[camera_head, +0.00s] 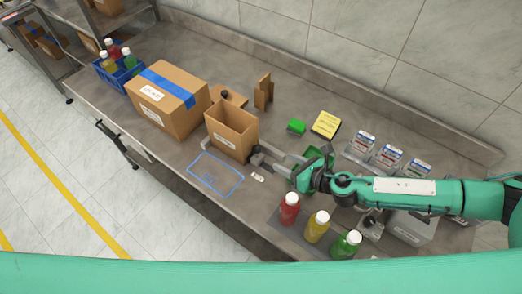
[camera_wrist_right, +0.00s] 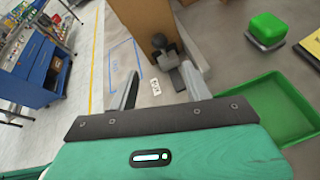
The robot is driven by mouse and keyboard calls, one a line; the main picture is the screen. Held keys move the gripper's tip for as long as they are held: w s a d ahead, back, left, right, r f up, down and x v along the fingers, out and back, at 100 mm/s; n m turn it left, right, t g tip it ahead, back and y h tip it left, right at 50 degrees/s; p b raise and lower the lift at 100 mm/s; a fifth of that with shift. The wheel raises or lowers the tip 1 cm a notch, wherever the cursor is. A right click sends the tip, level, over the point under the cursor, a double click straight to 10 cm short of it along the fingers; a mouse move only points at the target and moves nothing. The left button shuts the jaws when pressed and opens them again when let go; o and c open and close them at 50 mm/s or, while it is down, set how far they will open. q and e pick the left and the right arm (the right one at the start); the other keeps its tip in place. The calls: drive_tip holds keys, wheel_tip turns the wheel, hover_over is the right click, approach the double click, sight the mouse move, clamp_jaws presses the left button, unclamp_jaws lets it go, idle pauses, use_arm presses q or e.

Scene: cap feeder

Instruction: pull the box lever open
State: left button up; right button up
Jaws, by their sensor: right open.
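An open, empty cardboard box (camera_head: 231,132) stands upright near the middle of the table. A lever with a round black knob (camera_wrist_right: 158,40) and a grey bracket shows in the right wrist view; in the head view a dark part (camera_head: 256,153) beside the box's lower right corner seems to be it. My right gripper (camera_head: 264,159) is open and empty, just right of the box. In the wrist view the gripper's fingers (camera_wrist_right: 161,74) point toward the lever, with the knob a little beyond the tips. Contact cannot be told. My left gripper is not in view.
A green tray (camera_wrist_right: 268,112) lies close right of my gripper. A white label (camera_head: 258,177) and a blue outline (camera_head: 215,173) mark the table. Red, yellow and green bottles (camera_head: 317,227) stand at the front. A taped carton (camera_head: 168,98) stands left of the box.

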sight(260, 151)
drive_tip(key=p+x, duration=0.1)
drive_tip(key=x, duration=1.1)
drive_tip(key=shift+c, duration=0.2)
clamp_jaws()
